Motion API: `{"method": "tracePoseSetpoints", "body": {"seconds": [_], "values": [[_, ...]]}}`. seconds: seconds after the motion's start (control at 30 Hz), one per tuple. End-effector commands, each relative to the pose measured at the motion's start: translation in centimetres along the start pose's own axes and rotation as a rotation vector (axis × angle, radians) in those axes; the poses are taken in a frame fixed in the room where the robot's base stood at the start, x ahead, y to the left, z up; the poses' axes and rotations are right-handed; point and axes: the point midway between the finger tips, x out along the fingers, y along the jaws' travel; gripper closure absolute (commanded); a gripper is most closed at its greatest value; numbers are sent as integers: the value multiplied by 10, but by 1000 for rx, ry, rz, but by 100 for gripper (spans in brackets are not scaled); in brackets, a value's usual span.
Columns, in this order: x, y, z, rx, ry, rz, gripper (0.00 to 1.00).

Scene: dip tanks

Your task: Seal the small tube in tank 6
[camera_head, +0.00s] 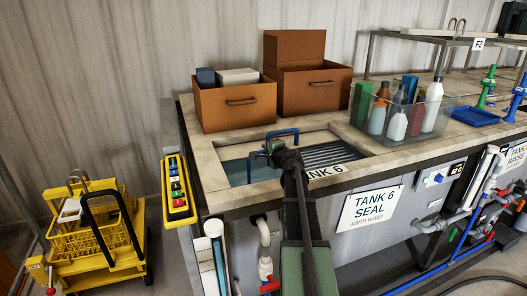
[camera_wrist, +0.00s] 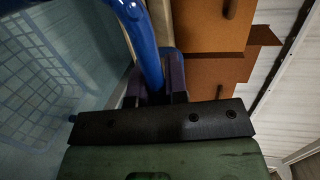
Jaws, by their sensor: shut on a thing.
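Tank 6 (camera_head: 222,164) is a sunken basin in the bench top, with water in it and a "TANK 6 SEAL" sign (camera_head: 370,208) on its front. My gripper (camera_head: 272,147) is over the tank's far middle, shut on a blue bar handle (camera_head: 284,132). The handle runs between the dark fingers in the wrist view (camera_wrist: 143,45). A pale blue mesh basket (camera_wrist: 40,85) shows left of it in the wrist view, seemingly in the water. Its join to the handle is not clear. I cannot make out a small tube in either view.
Two brown boxes (camera_head: 236,108) (camera_head: 312,92) stand behind the tank. A clear bin of bottles (camera_head: 398,122) and a blue tray (camera_head: 473,117) are to the right. A yellow button panel (camera_head: 178,190) hangs at the left edge, near a yellow cart (camera_head: 95,240).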

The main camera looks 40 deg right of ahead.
Motion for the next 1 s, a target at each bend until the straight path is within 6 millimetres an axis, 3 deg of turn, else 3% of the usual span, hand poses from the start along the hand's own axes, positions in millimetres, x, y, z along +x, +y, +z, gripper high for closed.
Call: {"method": "tracePoseSetpoints", "body": {"seconds": [0.27,0.7,1.0], "values": [[-1,0,-5,0,0,0,100],[4,0,39,0,0,-1,100],[4,0,39,1,2,-1,100]]}}
